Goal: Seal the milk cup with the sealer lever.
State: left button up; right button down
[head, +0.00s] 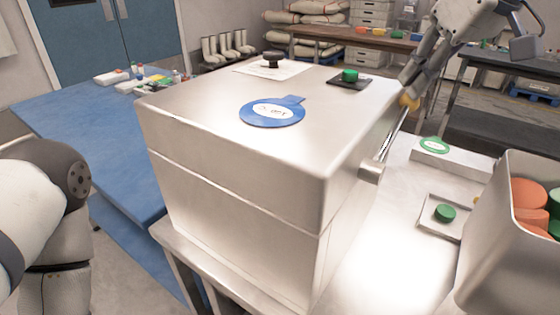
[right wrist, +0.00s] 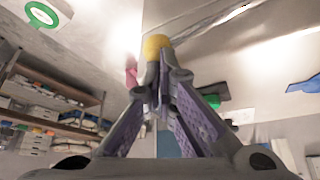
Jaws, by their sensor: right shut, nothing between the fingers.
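A large metal box-shaped machine (head: 235,170) fills the middle of the head view. On its right side is a lever (head: 391,134) with a silver pivot (head: 370,171) and a yellow knob (head: 409,102) at its far end. My right gripper (head: 407,86) is shut and empty, its fingertips at the yellow knob. In the right wrist view the knob (right wrist: 156,45) shows just beyond the closed fingertips (right wrist: 157,75); I cannot tell whether they touch. I cannot make out the milk cup. My left arm shows at the left edge, its gripper out of view.
The machine's top carries a blue round label (head: 272,112), a green button (head: 350,75) and a black knob (head: 272,60). At right are another green button (head: 445,213), a green-ringed block (head: 452,159) and a metal bin (head: 510,240) of orange and green pieces. A blue table (head: 75,130) stands left.

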jog(key=shift+f, duration=0.1)
jog(key=shift+f, duration=0.75)
dwell(2.9)
dwell(0.9)
notch_tip(320, 180, up, 17)
dwell(1.0)
jog(key=shift+w+f, duration=0.1)
jog(key=shift+f, duration=0.05)
